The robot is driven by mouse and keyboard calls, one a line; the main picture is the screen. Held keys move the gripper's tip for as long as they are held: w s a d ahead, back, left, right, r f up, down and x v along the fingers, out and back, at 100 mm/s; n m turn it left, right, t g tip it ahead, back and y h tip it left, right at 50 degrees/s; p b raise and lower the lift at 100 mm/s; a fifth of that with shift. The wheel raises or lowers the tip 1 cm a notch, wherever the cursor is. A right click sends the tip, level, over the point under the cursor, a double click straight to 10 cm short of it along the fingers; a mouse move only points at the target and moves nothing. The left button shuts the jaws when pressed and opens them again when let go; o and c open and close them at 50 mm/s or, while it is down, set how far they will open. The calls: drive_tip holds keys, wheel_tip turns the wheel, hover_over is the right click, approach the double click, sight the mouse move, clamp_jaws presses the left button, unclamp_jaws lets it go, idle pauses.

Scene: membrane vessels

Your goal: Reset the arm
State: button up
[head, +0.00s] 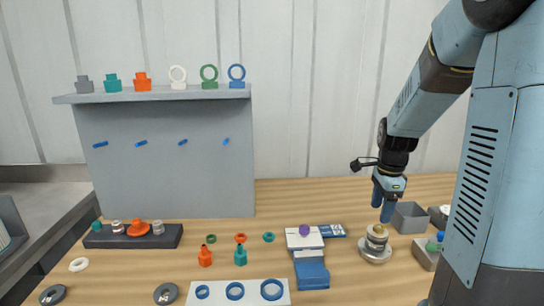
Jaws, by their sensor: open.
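My gripper (385,206) hangs at the end of my arm on the right of the head view. Its fingers point down and are open, and I see nothing held between them. Just below and left of the fingertips stands a metal vessel (376,239) with a brass-coloured top and a wide round base on the wooden table. I cannot tell from this view whether the fingers touch it.
A grey bin (409,217) and a grey tray (425,255) stand right of the gripper. A blue and white device (310,270), a white plate with blue rings (237,292) and a dark holder (133,236) lie leftward. A grey panel with shelf (165,97) stands behind.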

drive_tip(key=s+a+r+n+t, duration=0.2)
drive_tip(key=s+a+r+n, duration=0.3)
drive_tip(key=s+r+n, duration=0.2)
drive_tip(key=s+a+r+n+t, duration=0.3)
drive_tip(key=s+a+r+n, duration=0.2)
drive_tip(key=s+n, duration=0.6)
drive_tip(key=shift+s+a+r+n, duration=0.25)
drive_tip(key=shift+s+r+n, duration=0.2)
drive_tip(key=shift+r, duration=0.75)
idle(0.4)
